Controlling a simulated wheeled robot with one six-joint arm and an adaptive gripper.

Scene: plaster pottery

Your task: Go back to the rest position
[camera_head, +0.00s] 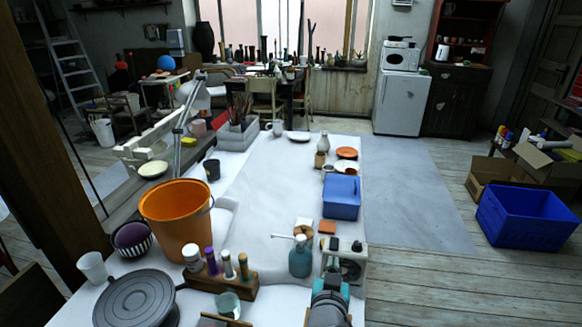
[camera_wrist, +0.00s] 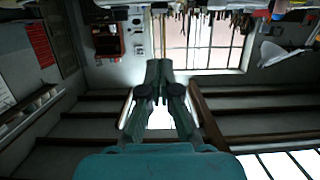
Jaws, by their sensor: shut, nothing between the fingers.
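My gripper (camera_wrist: 159,68) is in the middle of the wrist view. Its two fingers are together with nothing between them. It points into open air, and the room behind it appears upside down, with the window and wall beyond. In the head view, a grey and teal part of my arm shows at the bottom edge, right of centre, above the front of the white-covered table (camera_head: 275,215). I cannot make out the fingertips there.
On the table stand an orange bucket (camera_head: 176,217), a blue bin (camera_head: 341,196), a teal bottle (camera_head: 300,257), a round grey lid (camera_head: 135,299) and a desk lamp (camera_head: 192,95). The table's middle is mostly clear. A blue crate (camera_head: 525,222) stands on the floor at right.

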